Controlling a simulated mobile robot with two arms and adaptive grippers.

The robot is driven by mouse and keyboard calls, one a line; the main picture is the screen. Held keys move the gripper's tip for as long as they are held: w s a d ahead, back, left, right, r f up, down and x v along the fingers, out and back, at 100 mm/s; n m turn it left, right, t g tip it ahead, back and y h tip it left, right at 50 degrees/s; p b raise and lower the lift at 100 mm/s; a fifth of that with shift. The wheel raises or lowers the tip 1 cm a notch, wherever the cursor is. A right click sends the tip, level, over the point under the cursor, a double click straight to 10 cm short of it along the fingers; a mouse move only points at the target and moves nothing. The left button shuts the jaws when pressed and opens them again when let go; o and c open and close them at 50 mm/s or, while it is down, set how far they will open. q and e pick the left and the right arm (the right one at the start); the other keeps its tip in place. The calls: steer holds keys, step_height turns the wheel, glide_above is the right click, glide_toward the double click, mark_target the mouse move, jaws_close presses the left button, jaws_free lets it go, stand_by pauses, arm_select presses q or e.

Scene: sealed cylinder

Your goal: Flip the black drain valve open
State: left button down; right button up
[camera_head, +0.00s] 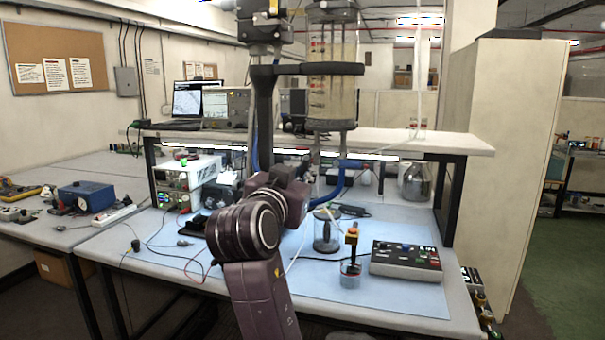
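A clear sealed cylinder (333,85) stands upright in the upper middle of the head view, held by a dark clamp (335,68) on a black column. Small fittings and a blue hose (338,188) sit below its base. The black drain valve cannot be picked out clearly among these small dark parts. My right arm rises from the bottom, and my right gripper (313,168) is at the fittings just under the cylinder. Its fingers are too small and too crowded by the fittings to show whether they are open or shut. My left gripper is not in view.
A control box with buttons (406,261) lies at the right of the blue mat (420,303). A small beaker (350,278) and a clear vessel (326,232) stand on the mat. Instruments (187,180) stand at the left under the shelf (450,143).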

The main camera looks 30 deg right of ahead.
jaws_close()
steer(key=shift+s+d+n+p, duration=0.15)
steer(key=shift+n+p, duration=0.15)
steer(key=shift+n, duration=0.25)
steer(key=shift+s+d+n+p, duration=0.1)
steer(key=shift+n+p, duration=0.15)
steer(key=shift+n, duration=0.3)
steer(key=shift+a, duration=0.1)
steer(key=o, duration=0.6)
jaws_free()
steer(key=shift+c, duration=0.2)
